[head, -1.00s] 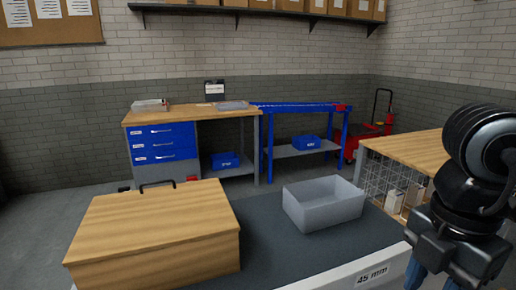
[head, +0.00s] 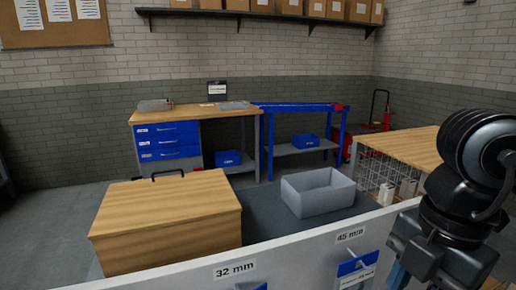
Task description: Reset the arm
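My arm is folded up at the right edge of the head view, with my gripper (head: 405,277) pointing down at the lower right. Its fingertips are cut off or hidden at the bottom of the picture, so I cannot tell whether it is open or shut. No held object shows. In front of me a pale panel (head: 195,277) carries the labels "32 mm" and "45 mm", with blue parts (head: 355,266) below the "45 mm" label.
Behind the panel are a closed wooden box (head: 165,215) with a dark handle and an empty grey bin (head: 318,197) on a dark surface. A wood-topped wire-mesh bench (head: 400,146) stands at the right. A blue-drawer workbench (head: 168,145) and blue table (head: 300,110) stand farther back.

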